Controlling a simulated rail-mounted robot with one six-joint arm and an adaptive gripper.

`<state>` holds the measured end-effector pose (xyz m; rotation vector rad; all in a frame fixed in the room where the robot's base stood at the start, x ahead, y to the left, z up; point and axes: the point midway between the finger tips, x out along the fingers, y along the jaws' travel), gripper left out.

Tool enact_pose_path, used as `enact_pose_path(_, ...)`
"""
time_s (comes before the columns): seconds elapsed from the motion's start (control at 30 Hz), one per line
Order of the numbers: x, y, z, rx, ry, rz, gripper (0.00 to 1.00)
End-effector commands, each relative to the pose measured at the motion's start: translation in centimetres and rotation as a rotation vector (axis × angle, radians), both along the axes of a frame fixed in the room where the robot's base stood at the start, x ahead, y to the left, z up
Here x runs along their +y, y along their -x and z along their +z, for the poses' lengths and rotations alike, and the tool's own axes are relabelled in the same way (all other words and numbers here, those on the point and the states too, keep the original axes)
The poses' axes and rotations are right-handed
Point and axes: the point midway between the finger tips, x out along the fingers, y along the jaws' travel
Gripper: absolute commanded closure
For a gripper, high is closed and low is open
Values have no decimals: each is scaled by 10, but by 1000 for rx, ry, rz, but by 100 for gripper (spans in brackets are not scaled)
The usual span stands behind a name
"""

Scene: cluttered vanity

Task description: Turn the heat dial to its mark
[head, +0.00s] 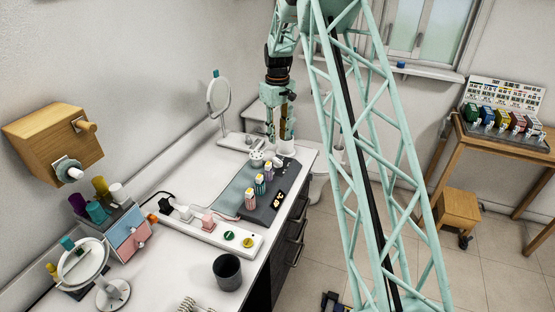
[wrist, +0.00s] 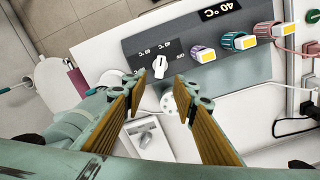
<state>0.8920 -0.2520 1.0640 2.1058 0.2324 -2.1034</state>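The white dial (wrist: 159,68) sits on a dark grey panel (wrist: 200,26) in the wrist view, beside small printed labels I cannot read clearly. Its raised grip points up and slightly left in that picture. A display (wrist: 220,10) on the panel reads 40 °C. My gripper (wrist: 160,84) is open and empty, its two tan fingers apart just below the dial in the picture; I see no contact. In the head view my gripper (head: 283,130) points down above the far end of the panel, and the dial (head: 277,161) shows just below it.
A white perforated round piece (wrist: 169,103) lies close by my fingers. A round mirror (head: 218,95) stands left of my arm. A power strip (head: 212,229) and dark cup (head: 227,271) are nearer.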

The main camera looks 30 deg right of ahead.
Motion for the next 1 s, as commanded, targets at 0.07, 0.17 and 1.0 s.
enact_pose_path(0.07,0,1,-8,2,-1,0,74)
enact_pose_path(0.17,0,1,-19,2,-1,0,74)
enact_pose_path(1.0,0,0,-118,1,-1,0,74)
